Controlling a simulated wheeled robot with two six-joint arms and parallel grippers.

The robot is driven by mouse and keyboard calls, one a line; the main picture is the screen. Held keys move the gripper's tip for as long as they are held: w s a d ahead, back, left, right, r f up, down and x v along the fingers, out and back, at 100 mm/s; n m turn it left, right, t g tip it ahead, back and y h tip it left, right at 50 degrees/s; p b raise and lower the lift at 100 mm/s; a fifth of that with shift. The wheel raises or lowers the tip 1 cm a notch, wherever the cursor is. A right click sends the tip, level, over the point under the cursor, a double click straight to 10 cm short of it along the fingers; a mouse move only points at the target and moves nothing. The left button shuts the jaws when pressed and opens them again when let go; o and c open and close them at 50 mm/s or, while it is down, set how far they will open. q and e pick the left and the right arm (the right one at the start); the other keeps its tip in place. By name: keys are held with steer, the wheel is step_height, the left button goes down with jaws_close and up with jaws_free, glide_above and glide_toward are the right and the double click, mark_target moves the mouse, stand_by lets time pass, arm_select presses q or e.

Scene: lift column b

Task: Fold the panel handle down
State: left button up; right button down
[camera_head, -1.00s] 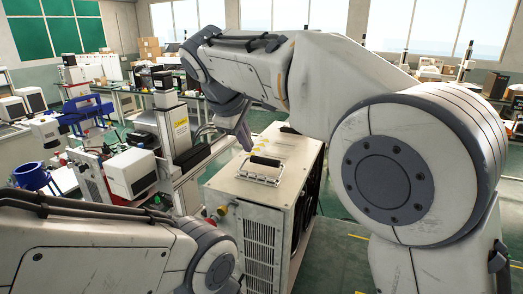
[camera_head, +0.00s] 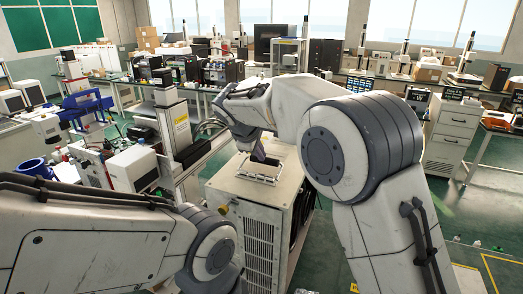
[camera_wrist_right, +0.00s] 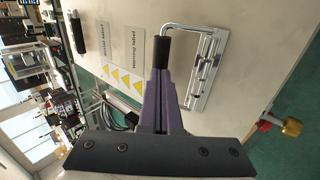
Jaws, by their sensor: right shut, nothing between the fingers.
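The panel handle is a chrome bail with a black grip on a bright metal base plate (camera_head: 262,178), on top of a beige cabinet (camera_head: 228,185). In the right wrist view the base plate (camera_wrist_right: 208,72) lies to the right, and the bail with its black grip (camera_wrist_right: 160,50) stands out to the left of it. My right gripper (camera_head: 258,152) is over the handle with its purple fingers (camera_wrist_right: 158,88) shut and empty. The fingertips overlap the lower part of the grip; I cannot tell whether they touch it. My left gripper is out of view.
Yellow warning triangles (camera_wrist_right: 122,77) and printed labels mark the panel beside the handle. A brass-coloured knob (camera_wrist_right: 291,127) sticks out at the cabinet's side. A white machine (camera_head: 132,168) stands left of the cabinet. Floor to the right is open.

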steer(key=shift+w+d+f, duration=0.1)
steer(key=shift+w+f, duration=0.1)
steer(key=shift+f, duration=0.2)
steer(key=shift+f, duration=0.1)
steer(key=shift+w+d+f, duration=0.1)
steer(key=shift+w+f, duration=0.15)
steer(key=shift+f, duration=0.05)
steer(key=shift+d, duration=0.1)
steer(key=shift+f, duration=0.1)
